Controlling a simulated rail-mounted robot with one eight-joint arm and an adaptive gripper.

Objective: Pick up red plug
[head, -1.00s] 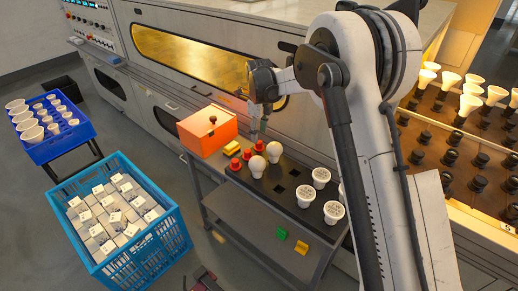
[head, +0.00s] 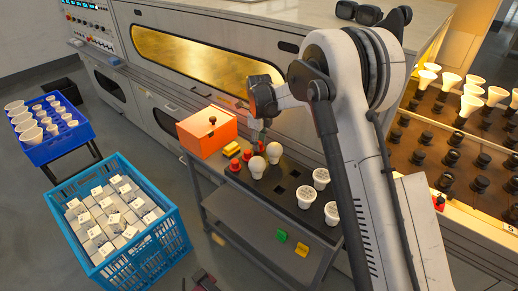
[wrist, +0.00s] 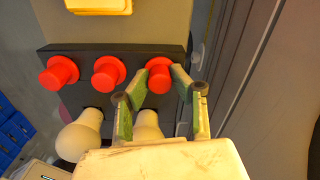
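Three red plugs stand in a row on a dark strip: the left one (wrist: 59,73), the middle one (wrist: 109,72) and the right one (wrist: 159,77) in the wrist view. In the head view, two red plugs (head: 235,165) (head: 247,155) show clearly on the cart top, and the one at my gripper is mostly hidden. My gripper (wrist: 160,78) has its green-grey fingers on either side of the right plug. The fingers are apart, and I cannot tell whether they touch it. In the head view, my gripper (head: 258,142) points down at the row's far end.
White bulbs (wrist: 80,135) (head: 274,152) stand close beside the plugs. An orange box (head: 207,132) and a yellow block (head: 232,148) lie to the left. Larger lamps (head: 321,178) stand to the right. The oven front (head: 200,60) rises behind the cart.

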